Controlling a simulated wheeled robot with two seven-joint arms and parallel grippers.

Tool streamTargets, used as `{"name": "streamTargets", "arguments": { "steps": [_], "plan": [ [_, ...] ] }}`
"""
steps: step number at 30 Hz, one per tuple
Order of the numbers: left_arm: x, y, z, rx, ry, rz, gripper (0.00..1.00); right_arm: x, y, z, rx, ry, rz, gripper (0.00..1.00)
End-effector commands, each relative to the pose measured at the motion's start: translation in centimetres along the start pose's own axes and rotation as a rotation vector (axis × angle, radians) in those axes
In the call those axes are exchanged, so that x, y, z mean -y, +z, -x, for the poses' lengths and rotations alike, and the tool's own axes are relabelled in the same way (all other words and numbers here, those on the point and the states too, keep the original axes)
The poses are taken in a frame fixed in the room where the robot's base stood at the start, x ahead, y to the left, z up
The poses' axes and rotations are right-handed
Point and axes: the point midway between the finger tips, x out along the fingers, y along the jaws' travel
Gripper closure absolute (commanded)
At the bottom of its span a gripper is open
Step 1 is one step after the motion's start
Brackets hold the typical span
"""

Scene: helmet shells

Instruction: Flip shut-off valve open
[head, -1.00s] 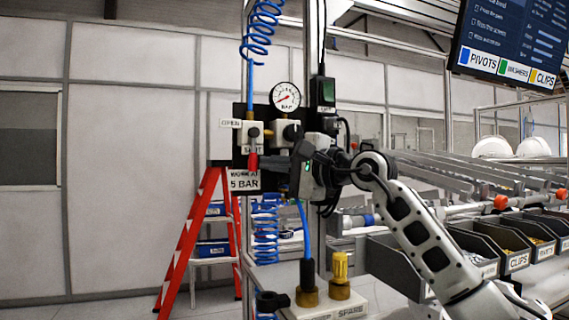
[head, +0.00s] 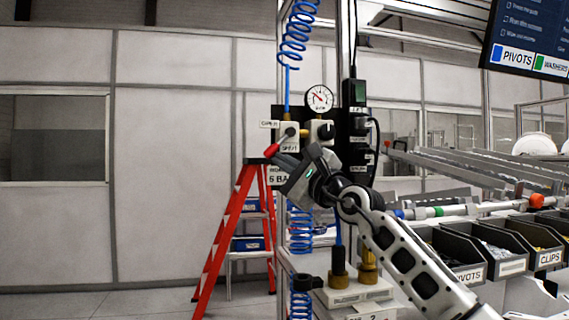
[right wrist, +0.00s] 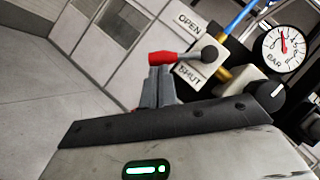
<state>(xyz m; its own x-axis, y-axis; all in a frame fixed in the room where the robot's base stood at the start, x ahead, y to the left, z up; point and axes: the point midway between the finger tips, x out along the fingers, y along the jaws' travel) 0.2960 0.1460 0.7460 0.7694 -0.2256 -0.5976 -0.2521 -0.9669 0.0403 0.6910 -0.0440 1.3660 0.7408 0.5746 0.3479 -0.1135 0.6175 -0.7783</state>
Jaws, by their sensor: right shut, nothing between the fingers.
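The shut-off valve (head: 291,132) is on the panel and has a red-gripped lever (head: 272,150). The lever slants down and left, between the OPEN label (head: 268,124) on the left and the SHUT label (head: 289,147) below. In the right wrist view the red lever (right wrist: 172,57) lies just above my fingertips, between the OPEN (right wrist: 189,22) and SHUT (right wrist: 188,75) labels. My right gripper (head: 280,160) is shut and empty, with its fingertips (right wrist: 160,72) against or very near the lever's underside. My left gripper is not in view.
A round pressure gauge (head: 319,98) and a black knob (head: 326,131) sit right of the valve. A blue coiled hose (head: 296,35) hangs above. A red stepladder (head: 228,230) stands behind at left. Parts bins (head: 480,245) line the right.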

Motion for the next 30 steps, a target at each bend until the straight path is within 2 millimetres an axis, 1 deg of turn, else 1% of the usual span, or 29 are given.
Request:
{"name": "streamTargets", "arguments": {
  "steps": [4,15,30],
  "plan": [
    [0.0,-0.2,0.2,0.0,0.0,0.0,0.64,0.3,0.4,-0.6,-0.003,-0.004,0.006,1.0],
    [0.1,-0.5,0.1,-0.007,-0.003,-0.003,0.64,-0.1,2.0,-2.2,-0.001,0.0,0.006,1.0],
    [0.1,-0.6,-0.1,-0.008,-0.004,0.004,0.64,0.4,3.2,-3.2,-0.002,-0.001,0.007,1.0]
  ]
}}
